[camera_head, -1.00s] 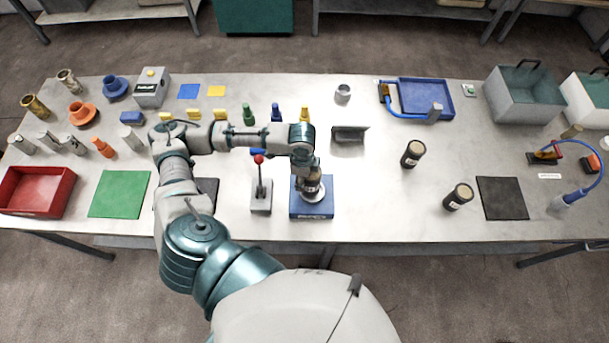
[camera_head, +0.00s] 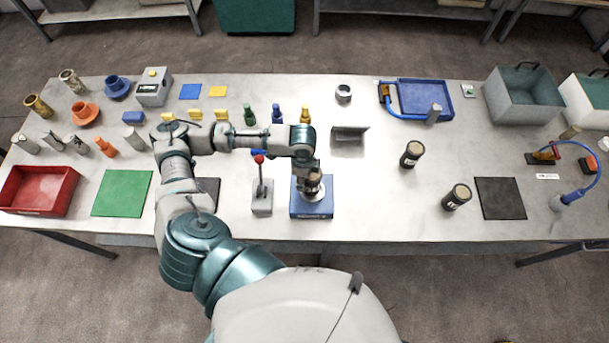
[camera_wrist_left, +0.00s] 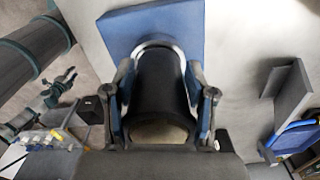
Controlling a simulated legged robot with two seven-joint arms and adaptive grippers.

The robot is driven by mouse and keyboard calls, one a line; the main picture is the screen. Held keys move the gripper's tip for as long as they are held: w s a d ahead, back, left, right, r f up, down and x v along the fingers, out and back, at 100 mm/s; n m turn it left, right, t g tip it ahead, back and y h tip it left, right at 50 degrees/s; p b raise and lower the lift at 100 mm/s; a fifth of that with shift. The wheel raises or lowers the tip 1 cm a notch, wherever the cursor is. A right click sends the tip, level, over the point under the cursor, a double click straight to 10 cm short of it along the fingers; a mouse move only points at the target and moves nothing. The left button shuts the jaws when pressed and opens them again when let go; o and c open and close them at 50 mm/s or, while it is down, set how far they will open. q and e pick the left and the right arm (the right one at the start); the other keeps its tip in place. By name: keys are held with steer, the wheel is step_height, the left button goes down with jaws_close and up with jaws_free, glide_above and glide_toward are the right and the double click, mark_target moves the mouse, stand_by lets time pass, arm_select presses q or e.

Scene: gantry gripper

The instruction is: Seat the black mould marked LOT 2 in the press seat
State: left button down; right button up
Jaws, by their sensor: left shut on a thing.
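My left gripper (camera_head: 311,177) is shut on a black cylindrical mould (camera_head: 314,185) at the blue press seat (camera_head: 312,211). In the left wrist view, the fingers (camera_wrist_left: 160,88) grip both sides of the black mould (camera_wrist_left: 163,80). Its far end meets a pale ring on the blue seat (camera_wrist_left: 120,32). I cannot tell whether it is fully down in the ring, and no marking on it is readable. Two other black moulds with pale labels stand upright to the right, one farther back (camera_head: 411,155) and one nearer (camera_head: 456,197). Their labels are too small to read.
A grey lever box with a red knob (camera_head: 262,197) stands just left of the seat. A grey angled bracket (camera_head: 349,136) stands behind it to the right. A dark mat (camera_head: 501,198) lies at the right. The table between seat and moulds is clear.

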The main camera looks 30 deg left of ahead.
arm_select(q)
steer(key=shift+d, duration=0.15)
steer(key=shift+d+r, duration=0.1)
steer(key=shift+d, duration=0.2)
steer(key=shift+a+p, duration=0.1)
steer(key=shift+p, duration=0.2)
steer(key=shift+a, duration=0.2)
arm_select(e)
steer(key=shift+d+r, duration=0.2)
steer(key=shift+r, duration=0.1)
arm_select(q)
steer(key=shift+a, duration=0.1)
arm_select(e)
steer(key=shift+a, duration=0.1)
arm_select(q)
steer(key=shift+d, duration=0.3)
arm_select(e)
steer(key=shift+a, duration=0.5)
